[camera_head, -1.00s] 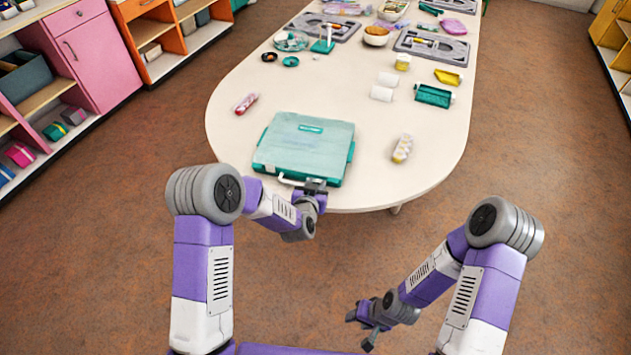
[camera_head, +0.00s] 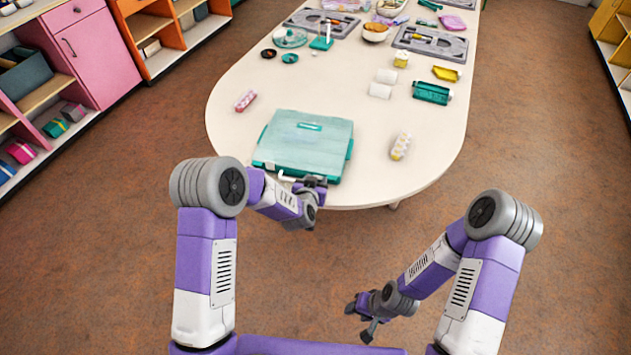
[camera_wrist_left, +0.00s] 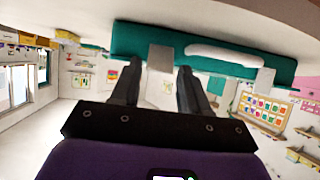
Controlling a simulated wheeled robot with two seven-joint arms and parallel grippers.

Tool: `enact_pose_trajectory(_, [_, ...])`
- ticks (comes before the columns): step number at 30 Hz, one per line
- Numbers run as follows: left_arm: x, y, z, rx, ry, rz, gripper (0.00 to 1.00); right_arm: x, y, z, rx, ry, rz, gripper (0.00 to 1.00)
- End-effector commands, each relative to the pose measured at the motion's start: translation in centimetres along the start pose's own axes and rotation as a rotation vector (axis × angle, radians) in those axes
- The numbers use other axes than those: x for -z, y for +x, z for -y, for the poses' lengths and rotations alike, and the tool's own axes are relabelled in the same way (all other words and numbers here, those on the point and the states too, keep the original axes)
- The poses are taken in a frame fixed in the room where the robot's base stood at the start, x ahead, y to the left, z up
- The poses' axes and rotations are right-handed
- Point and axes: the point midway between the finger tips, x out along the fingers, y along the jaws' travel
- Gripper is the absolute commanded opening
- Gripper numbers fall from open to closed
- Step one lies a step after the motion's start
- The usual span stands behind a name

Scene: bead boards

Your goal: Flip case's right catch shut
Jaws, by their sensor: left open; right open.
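The teal case (camera_head: 304,145) lies closed-looking and flat near the table's rounded front end. Its white handle (camera_head: 290,179) is on the front edge, left of my left gripper (camera_head: 314,183). In the left wrist view the case's teal side (camera_wrist_left: 135,40) runs across the top, with the handle (camera_wrist_left: 225,54) at right. A pale grey catch (camera_wrist_left: 161,58) shows on that side between the fingertips of my left gripper (camera_wrist_left: 160,75), which is open and empty. Contact cannot be told. My right gripper (camera_head: 364,318) is open, low in front of the table, away from the case.
On the table (camera_head: 240,130), a pink bead tube (camera_head: 245,101) lies left of the case and a pale bead tube (camera_head: 400,147) right of it. White rolls (camera_head: 380,90) and a green container (camera_head: 431,92) lie farther back.

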Motion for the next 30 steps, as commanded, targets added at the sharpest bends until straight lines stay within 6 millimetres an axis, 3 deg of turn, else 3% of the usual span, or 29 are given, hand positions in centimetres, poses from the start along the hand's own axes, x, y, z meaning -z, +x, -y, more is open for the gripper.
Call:
enact_pose_trajectory(15, [0.1, -6.7, 0.0, 0.0, 0.0, -0.001, 0.45, -0.1, -1.2, 0.4, 0.0, 0.0, 0.0, 0.45])
enact_pose_trajectory(26, [0.0, -7.5, 0.0, 0.0, 0.0, 0.0, 0.45, 0.0, -1.2, 0.5, 0.0, 0.0, 0.0, 0.45])
enact_pose_trajectory(30, [0.0, -7.6, 0.0, 0.004, -0.021, 0.006, 0.3, -0.1, -1.1, 0.4, 0.0, 0.0, 0.0, 0.45])
